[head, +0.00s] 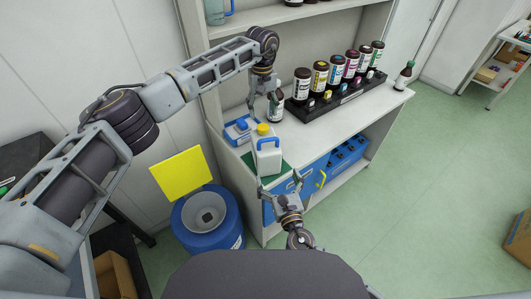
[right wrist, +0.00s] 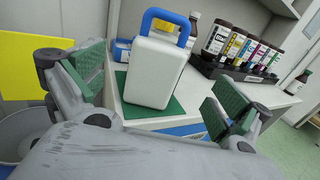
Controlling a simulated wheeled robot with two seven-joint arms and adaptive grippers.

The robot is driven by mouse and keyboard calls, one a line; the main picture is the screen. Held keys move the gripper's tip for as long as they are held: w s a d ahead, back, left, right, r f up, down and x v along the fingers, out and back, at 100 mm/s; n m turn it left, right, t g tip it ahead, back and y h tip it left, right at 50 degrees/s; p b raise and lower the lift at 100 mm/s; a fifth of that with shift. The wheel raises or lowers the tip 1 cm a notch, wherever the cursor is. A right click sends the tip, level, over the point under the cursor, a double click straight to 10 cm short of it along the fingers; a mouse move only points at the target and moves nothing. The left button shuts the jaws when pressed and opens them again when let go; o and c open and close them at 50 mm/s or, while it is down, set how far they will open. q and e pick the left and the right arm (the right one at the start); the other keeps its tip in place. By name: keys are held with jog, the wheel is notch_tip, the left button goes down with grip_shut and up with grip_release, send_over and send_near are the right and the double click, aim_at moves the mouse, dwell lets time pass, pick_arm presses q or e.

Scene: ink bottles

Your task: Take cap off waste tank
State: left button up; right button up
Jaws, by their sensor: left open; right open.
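A white tank (head: 268,160) with a blue handle and a yellow cap (head: 263,129) stands upright on a green mat (head: 246,161) at the counter's near left end. My left gripper (head: 263,108) is open, pointing down just above and behind the cap, near a dark bottle (head: 275,112). My right gripper (head: 279,181) is open in front of the tank. In the right wrist view its green-padded fingers (right wrist: 155,90) are spread either side of the tank, apparently short of it.
A blue-and-white box (head: 238,131) sits left of the tank. A black rack (head: 336,97) holds several ink bottles behind. Another bottle (head: 404,76) stands at the counter's far right. A blue drum (head: 208,222) with a raised yellow lid (head: 181,174) is on the floor at left.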

aim_at(268, 148)
jog(key=shift+x, duration=6.8)
jog(key=shift+d, duration=0.1)
jog(key=c, duration=1.8)
pick_arm(q)
jog(key=shift+w+m, duration=0.1)
jog(key=shift+m, duration=2.1)
pick_arm(e)
jog(key=shift+c, duration=0.2)
pick_arm(q)
jog(key=shift+f, duration=0.1)
jog(key=shift+f, duration=3.9)
